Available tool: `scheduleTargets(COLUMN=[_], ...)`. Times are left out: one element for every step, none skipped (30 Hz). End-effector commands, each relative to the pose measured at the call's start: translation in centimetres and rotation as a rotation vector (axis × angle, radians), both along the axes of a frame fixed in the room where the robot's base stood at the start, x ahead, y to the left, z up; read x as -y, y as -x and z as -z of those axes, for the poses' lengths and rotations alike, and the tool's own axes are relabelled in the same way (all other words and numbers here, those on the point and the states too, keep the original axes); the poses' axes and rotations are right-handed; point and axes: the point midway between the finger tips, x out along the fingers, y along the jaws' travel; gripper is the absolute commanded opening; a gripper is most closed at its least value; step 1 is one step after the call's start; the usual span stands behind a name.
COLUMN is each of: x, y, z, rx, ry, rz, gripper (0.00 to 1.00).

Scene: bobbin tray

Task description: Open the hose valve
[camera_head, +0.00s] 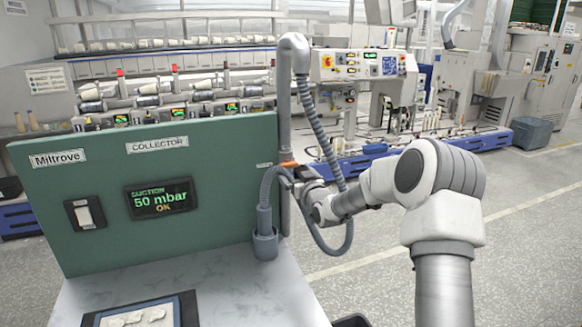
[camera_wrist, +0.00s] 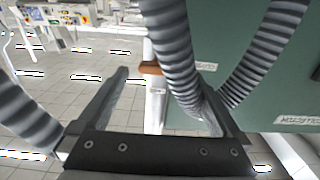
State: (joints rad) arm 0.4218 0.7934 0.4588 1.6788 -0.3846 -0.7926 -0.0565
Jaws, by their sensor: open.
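The hose valve shows as a small orange lever (camera_head: 289,164) on the grey vertical pipe (camera_head: 284,110), at the right edge of the green collector panel. In the wrist view the orange lever (camera_wrist: 150,68) appears between my two fingers, beyond their tips or level with them; I cannot tell which. My gripper (camera_head: 293,176) is close to the lever, and its open fingers also show in the wrist view (camera_wrist: 162,72). Nothing is visibly held. A ribbed grey hose (camera_wrist: 170,45) crosses in front of my right finger in the wrist view and partly hides it.
The hose (camera_head: 325,135) hangs from the pipe top, loops below my wrist, and its end stands in a grey holder (camera_head: 265,243). The green panel (camera_head: 220,160) has a switch (camera_head: 85,214) and a display (camera_head: 160,198) reading 50 mbar OK. Open floor (camera_head: 530,230) lies to the right.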

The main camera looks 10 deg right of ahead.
Motion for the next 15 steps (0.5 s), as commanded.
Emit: scheduleTargets(x=[-0.1,-0.2,-0.3,-0.3,-0.4,-0.5,-0.5,-0.5,-0.5,-0.6,-0.6,-0.6,-0.6,-0.6,-0.6], y=[-0.7,-1.0,-1.4,-1.7,-1.9,-2.2,-2.3,-2.5,-2.6,-2.7,-2.8,-2.8,-2.9,-2.9,-2.9], z=[-0.1,0.0,0.0,-0.1,-0.1,0.0,0.0,0.0,0.0,0.0,0.0,0.0,0.0,0.0,0.0], rx=[0.001,0.0,0.0,0.001,0.001,0.0,0.0,0.0,0.0,0.0,0.0,0.0,0.0,0.0,0.0], ry=[-0.001,-0.001,-0.001,0.0,0.0,0.0,0.0,0.0,0.0,0.0,0.001,0.001,0.001,0.001,0.001], rz=[0.0,0.0,0.0,0.0,0.0,-0.001,-0.001,0.0,0.0,0.0,0.0,0.0,0.0,0.0,0.0], gripper=[1.0,1.0,1.0,1.0,1.0,1.0,1.0,1.0,1.0,1.0,1.0,1.0,1.0,1.0,1.0])
